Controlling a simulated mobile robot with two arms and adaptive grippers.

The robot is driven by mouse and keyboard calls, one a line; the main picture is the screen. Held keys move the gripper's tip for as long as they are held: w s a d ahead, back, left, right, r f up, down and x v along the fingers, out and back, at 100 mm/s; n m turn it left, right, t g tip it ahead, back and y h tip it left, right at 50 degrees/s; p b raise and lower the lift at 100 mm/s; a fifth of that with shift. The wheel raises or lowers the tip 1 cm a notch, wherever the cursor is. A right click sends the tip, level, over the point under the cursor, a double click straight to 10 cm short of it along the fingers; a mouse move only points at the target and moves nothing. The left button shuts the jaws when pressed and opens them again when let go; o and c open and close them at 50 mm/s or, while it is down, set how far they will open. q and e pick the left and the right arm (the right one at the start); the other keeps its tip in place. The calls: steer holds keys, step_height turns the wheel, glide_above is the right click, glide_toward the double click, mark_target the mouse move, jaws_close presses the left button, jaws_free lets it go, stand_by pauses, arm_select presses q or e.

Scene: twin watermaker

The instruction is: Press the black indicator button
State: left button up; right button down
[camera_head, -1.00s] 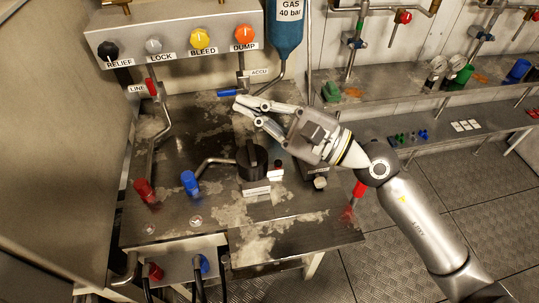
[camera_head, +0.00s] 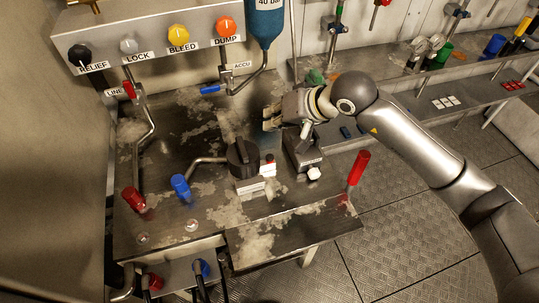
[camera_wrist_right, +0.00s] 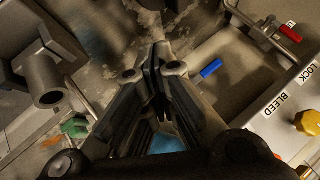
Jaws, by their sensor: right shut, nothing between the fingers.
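My right gripper (camera_head: 271,118) is over the back right of the dark metal table, behind a dark block (camera_head: 303,150) with a pale knob. In the right wrist view its fingers (camera_wrist_right: 154,62) are shut and empty. A large black round knob (camera_head: 243,155) stands on the table, to the front left of the gripper. Beside the knob is a small white-labelled piece (camera_head: 267,167) with a red and dark top. No black button is clear enough to be named as the indicator button. My left gripper is not in view.
A grey panel has RELIEF, LOCK, BLEED and DUMP knobs (camera_head: 225,25). Red (camera_head: 133,199) and blue (camera_head: 180,186) handles stand at left, a red lever (camera_head: 359,167) at right.

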steer(key=b, duration=0.3)
glide_above(270, 158)
steer(key=w, duration=0.1)
steer(key=f, duration=0.7)
steer(key=shift+w+d+f, duration=0.15)
steer(key=shift+d+f, duration=0.05)
steer(key=shift+d, duration=0.1)
steer(key=shift+f+b, duration=0.55)
steer(key=shift+f, duration=0.1)
steer(key=shift+f+b, duration=0.4)
steer(key=shift+b, duration=0.45)
steer(key=shift+f+b, duration=0.45)
steer(key=shift+b, duration=0.25)
stand_by(0.6)
steer(key=shift+r, duration=0.1)
stand_by(0.3)
steer(key=shift+r, duration=0.75)
